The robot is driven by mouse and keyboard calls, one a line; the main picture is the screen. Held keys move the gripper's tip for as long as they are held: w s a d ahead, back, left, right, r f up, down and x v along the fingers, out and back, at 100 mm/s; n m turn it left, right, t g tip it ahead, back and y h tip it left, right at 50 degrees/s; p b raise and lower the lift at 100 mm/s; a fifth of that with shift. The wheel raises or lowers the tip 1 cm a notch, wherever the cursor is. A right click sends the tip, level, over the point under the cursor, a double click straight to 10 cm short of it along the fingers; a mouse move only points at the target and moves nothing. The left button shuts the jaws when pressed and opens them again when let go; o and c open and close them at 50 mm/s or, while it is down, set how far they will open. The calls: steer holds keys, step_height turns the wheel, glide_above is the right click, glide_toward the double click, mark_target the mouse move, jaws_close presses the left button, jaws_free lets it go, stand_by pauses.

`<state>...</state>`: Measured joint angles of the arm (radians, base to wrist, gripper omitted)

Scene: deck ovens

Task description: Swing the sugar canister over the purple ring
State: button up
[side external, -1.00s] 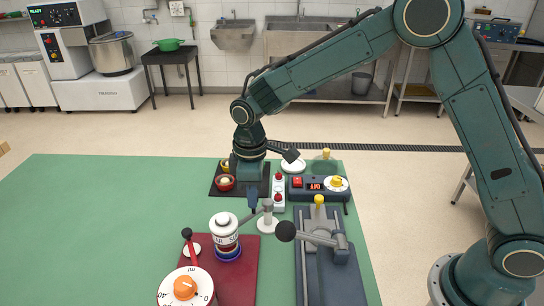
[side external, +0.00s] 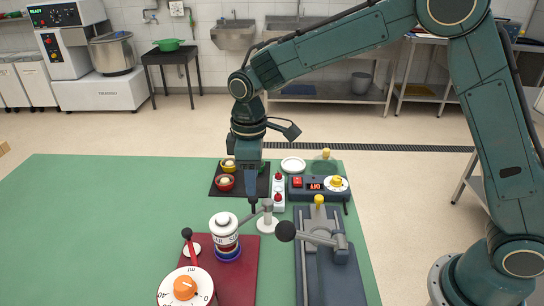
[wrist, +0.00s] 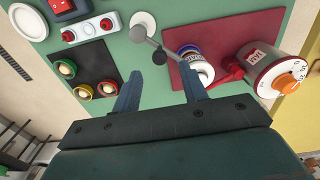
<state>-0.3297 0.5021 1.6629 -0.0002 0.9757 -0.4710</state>
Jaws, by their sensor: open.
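In the wrist view the canister (wrist: 202,73) overlaps the ring (wrist: 188,49). A black knob (wrist: 158,57) stands on the swing arm. My gripper (side external: 252,194) points down near this knob; it is open and empty, and the knob shows between its fingers (wrist: 160,90) in the wrist view. Contact is not visible.
The dark red mat (side external: 244,282) also carries a dial canister (side external: 184,290) and a red lever (side external: 191,250). A dark press with a black ball handle (side external: 286,231) stands right. Behind are a bowl tray (side external: 217,190) and a switch box (side external: 310,193). The green tabletop left is clear.

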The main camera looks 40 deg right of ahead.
step_height(320, 180, up, 9)
stand_by(0.4)
steer(key=s+d+r+m+t, duration=0.35)
steer(key=s+d+r, duration=0.35)
steer(key=s+d, duration=0.4)
steer(key=s+d+f+m+t, duration=0.1)
steer(key=s+d+m, duration=0.1)
steer(key=s, duration=0.6)
steer(key=s+d+f+m+t, duration=0.1)
steer(key=s+d+f+m, duration=0.1)
steer(key=s, duration=0.6)
steer(key=shift+s+d+m, duration=0.2)
steer(key=shift+d+m, duration=0.05)
steer(key=shift+m, duration=0.6)
